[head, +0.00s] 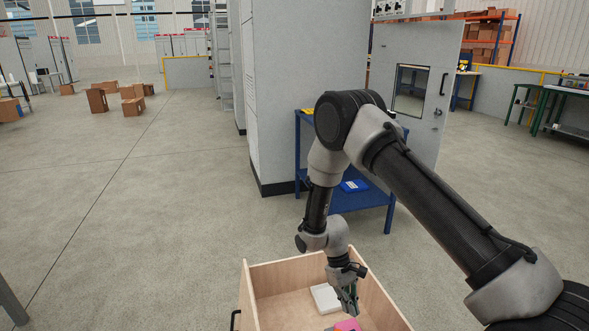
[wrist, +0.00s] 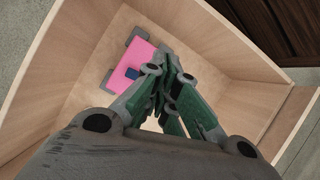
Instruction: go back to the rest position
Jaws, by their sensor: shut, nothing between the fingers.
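My gripper (head: 348,299) is shut and empty. It points down into an open wooden box (head: 251,291), above the box floor. In the wrist view my gripper (wrist: 178,82) shows with its fingers together. A pink object (wrist: 136,66) with grey end parts and a small dark blue patch lies in the box beside the fingers. The pink object (head: 348,325) is partly cut off at the bottom edge of the head view.
The box walls surround my gripper closely. A blue table (head: 342,201) stands behind the arm, beside a grey cabinet (head: 290,90) with an open door (head: 420,85) holding a window. Cardboard boxes (head: 97,100) lie on the floor far left. The left floor is mostly clear.

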